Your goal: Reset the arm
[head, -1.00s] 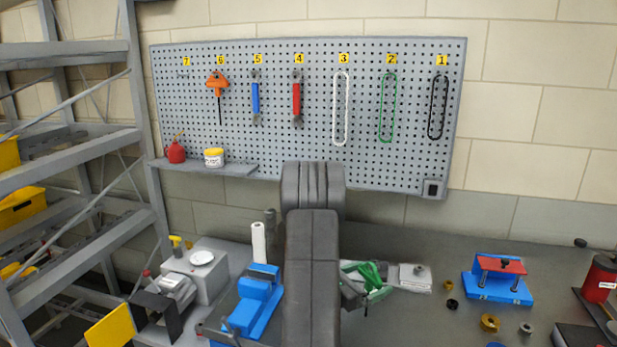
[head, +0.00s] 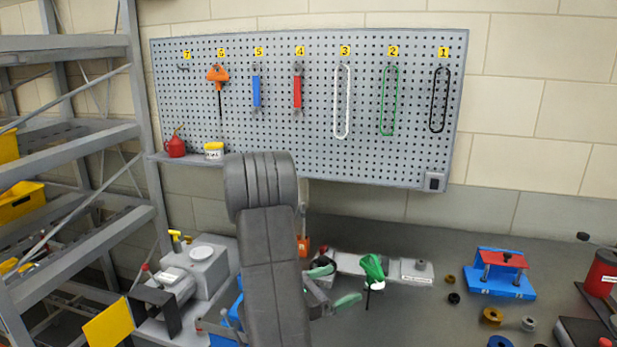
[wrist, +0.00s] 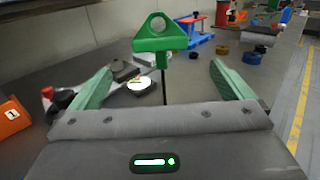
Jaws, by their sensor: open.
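My gripper (wrist: 160,70) is open, with its two green fingers spread wide in the wrist view. In the head view my gripper (head: 336,286) is partly hidden behind my grey arm, low over the bench. A green tool handle with a ring top and a thin dark shaft (wrist: 162,38) stands upright in front of the fingers in the wrist view. It also shows in the head view (head: 372,267), right of my gripper. The fingers do not close on it. I cannot tell exactly how far it stands from the fingertips.
A pegboard (head: 420,150) with hanging belts and tools is on the wall behind. A blue fixture with a red top (head: 500,272) and several rings stand on the bench (head: 420,325) at right. A grey machine (head: 200,268) and a shelf rack (head: 75,150) are at left.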

